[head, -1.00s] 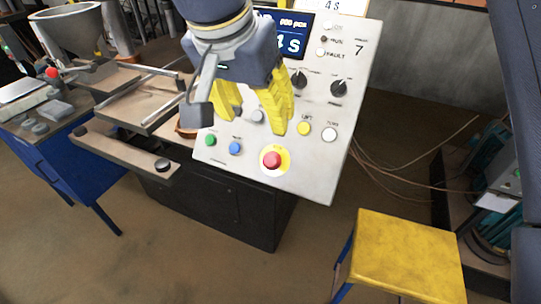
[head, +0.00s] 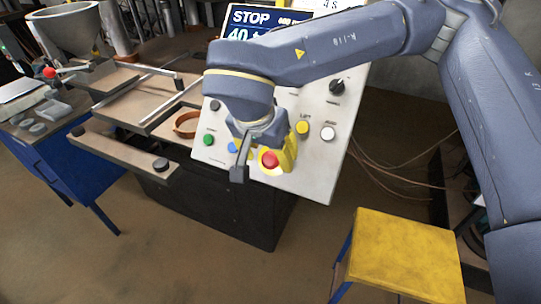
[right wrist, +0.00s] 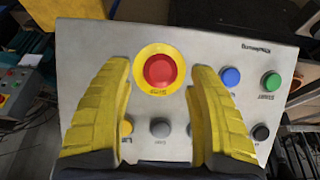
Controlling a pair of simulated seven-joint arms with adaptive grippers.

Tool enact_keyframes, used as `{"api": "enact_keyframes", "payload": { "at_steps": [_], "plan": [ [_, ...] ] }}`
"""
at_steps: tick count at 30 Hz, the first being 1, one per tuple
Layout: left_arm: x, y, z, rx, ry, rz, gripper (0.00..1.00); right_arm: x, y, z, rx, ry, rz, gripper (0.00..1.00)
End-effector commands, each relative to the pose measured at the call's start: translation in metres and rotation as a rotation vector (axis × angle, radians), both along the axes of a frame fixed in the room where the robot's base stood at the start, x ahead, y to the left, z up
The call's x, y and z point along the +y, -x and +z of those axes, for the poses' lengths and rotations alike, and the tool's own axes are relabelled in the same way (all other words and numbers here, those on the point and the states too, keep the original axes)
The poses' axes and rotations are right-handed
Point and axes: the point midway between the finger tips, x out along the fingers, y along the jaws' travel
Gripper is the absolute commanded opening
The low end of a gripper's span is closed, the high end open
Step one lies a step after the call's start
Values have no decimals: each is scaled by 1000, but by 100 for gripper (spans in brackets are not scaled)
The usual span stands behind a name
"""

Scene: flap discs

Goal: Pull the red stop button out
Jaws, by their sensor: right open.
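The red stop button (head: 269,160) sits in a yellow ring low on the tilted grey control panel (head: 318,180). In the right wrist view the red button (right wrist: 160,70) shows whole, ahead of and between the fingertips. My right gripper (head: 262,158) is over the lower panel, its yellow fingers close around the button's place in the head view. In the right wrist view my right gripper (right wrist: 160,85) is open and empty, one finger on each side. I cannot tell whether the fingertips touch the panel. My left gripper is not in view.
Green (head: 209,139), blue (head: 233,147), yellow (head: 302,128) and white (head: 328,133) buttons lie near the stop button. A black knob (head: 337,87) is higher up. A yellow-topped stool (head: 405,255) stands at front right. The floor before the panel is clear.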

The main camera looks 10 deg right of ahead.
Motion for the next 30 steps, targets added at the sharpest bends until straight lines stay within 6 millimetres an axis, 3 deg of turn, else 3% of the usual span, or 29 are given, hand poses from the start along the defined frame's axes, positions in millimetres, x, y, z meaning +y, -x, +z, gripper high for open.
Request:
{"api": "enact_keyframes", "payload": {
  "at_steps": [6,17,30],
  "plan": [
    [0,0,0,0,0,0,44,-2,-3,-11,1,1,1,58],
    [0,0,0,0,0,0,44,-3,-4,-13,-1,1,1,60],
    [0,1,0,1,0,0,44,-3,-4,-12,-1,1,1,9]
  ]
}}
